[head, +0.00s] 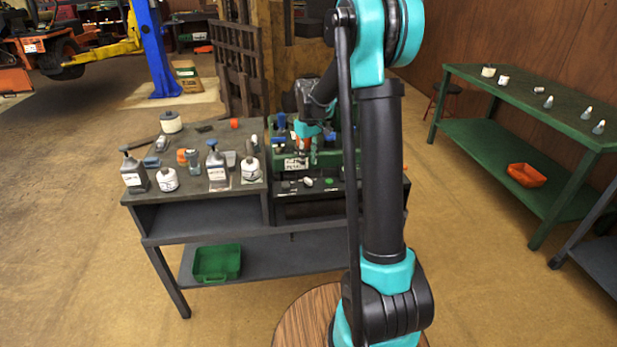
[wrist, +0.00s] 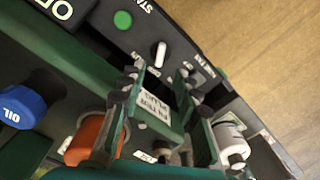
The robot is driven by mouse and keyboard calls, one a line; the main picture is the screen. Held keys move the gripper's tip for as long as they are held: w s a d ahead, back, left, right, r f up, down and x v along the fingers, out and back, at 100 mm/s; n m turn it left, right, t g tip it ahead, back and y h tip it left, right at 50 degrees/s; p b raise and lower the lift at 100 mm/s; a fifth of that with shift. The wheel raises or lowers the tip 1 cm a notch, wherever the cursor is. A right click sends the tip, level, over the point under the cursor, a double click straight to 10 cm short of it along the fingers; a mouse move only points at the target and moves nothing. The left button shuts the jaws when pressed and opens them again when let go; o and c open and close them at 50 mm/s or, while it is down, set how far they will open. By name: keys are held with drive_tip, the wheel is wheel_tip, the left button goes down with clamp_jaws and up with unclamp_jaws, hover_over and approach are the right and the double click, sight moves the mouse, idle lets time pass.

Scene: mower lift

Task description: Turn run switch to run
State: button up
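The run switch appears to be the white elongated knob (wrist: 160,55) on a dark control panel (wrist: 215,92) in the wrist view. It also shows as a small white knob (head: 308,182) at the front of the bench in the head view. Which setting it points to cannot be read. My gripper (wrist: 160,82) is open, its two fingers apart with nothing held between them. The fingertips appear just short of the knob in the picture; no contact is visible. In the head view my gripper (head: 304,143) is over the green machine, behind the panel.
A blue oil cap (wrist: 22,106), an orange part (wrist: 93,138) and a white cylinder (wrist: 231,140) crowd the gripper. Bottles (head: 217,167) stand left on the bench.

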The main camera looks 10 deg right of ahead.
sight(308, 179)
wheel_tip(308, 179, down, 8)
drive_tip(key=shift+r, duration=0.15)
idle(0.3)
clamp_jaws()
